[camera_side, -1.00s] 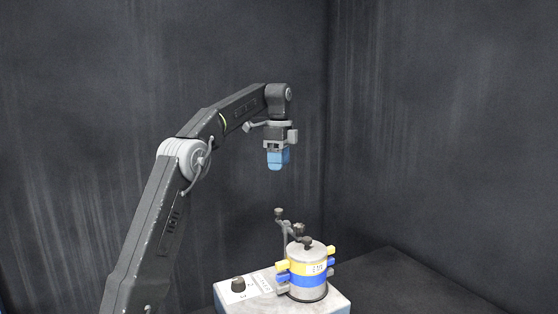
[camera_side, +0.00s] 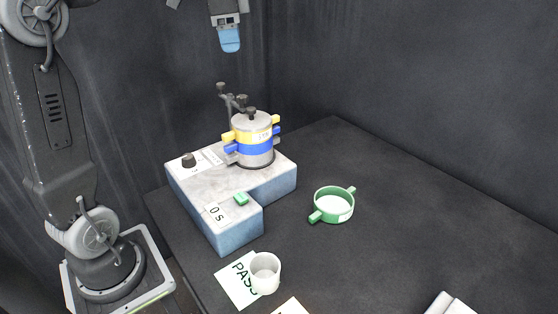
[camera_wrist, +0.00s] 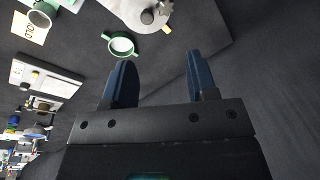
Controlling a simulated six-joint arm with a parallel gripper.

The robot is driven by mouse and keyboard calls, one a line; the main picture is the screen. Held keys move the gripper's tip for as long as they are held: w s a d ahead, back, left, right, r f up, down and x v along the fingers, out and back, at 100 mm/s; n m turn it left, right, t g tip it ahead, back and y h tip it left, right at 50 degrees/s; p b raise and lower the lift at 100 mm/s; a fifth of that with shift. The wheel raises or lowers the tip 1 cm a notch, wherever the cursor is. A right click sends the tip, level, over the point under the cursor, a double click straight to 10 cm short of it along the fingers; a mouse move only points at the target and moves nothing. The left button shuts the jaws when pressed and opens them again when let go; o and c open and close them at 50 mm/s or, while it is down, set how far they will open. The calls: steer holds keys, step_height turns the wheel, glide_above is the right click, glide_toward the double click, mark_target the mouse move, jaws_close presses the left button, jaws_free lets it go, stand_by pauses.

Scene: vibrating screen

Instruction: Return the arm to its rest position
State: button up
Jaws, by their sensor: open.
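My gripper (camera_side: 230,40) hangs high above the vibrating screen in the side view, with blue fingers pointing down. In the wrist view its two blue fingers (camera_wrist: 160,60) stand apart with nothing between them. The vibrating screen (camera_side: 230,205) is a grey-blue block with a knob, a green button and a "0 s" display. A clamped sieve stack (camera_side: 252,140) with yellow and blue rings sits on it. The gripper is clear of the stack. Much of my arm is cut off by the top of the side view.
A green two-handled ring (camera_side: 333,204) lies right of the machine. A white cup (camera_side: 264,273) stands on the "PASS" card (camera_side: 237,283) in front. A white object (camera_side: 450,304) is cut off at the bottom edge. The table right of the green ring is bare.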

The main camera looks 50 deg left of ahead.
steer(key=s+d+f+n+t, duration=0.3)
steer(key=s+d+f+n, duration=0.3)
steer(key=s+d+f, duration=0.8)
steer(key=s+d, duration=0.3)
steer(key=shift+s+t+h, duration=0.4)
steer(key=shift+f, duration=0.1)
